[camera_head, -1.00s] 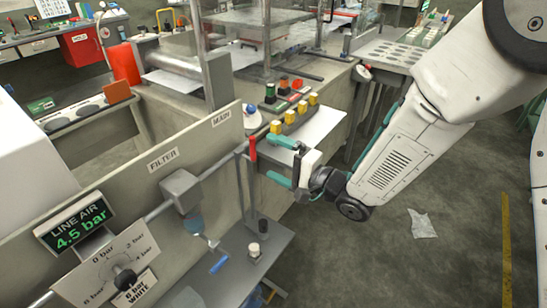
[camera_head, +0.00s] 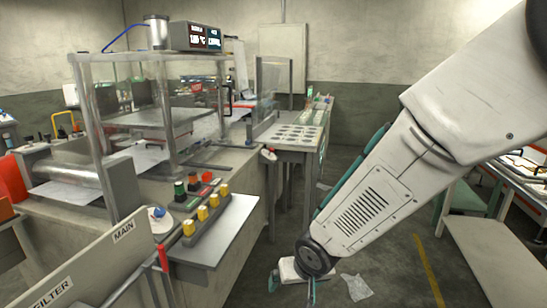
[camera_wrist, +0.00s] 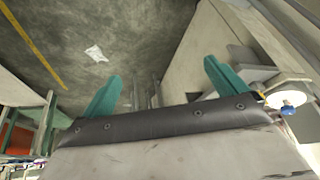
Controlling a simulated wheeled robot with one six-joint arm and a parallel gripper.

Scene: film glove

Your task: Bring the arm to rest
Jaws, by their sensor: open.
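My arm comes in from the upper right in the head view and slopes down to the lower left. My gripper (camera_head: 292,286) is at its end, near the bottom edge, with teal fingers spread apart. In the wrist view my gripper (camera_wrist: 163,70) shows two teal fingers wide apart with nothing between them. In the head view it appears over the floor, to the right of the control shelf and apart from it.
A shelf (camera_head: 236,228) with yellow, red and green buttons (camera_head: 207,211) juts out at left. A blue knob (camera_head: 159,212) sits beside it, with a red handle (camera_head: 163,257) below. A table (camera_head: 288,142) stands behind. A paper scrap (camera_head: 357,287) lies on open floor.

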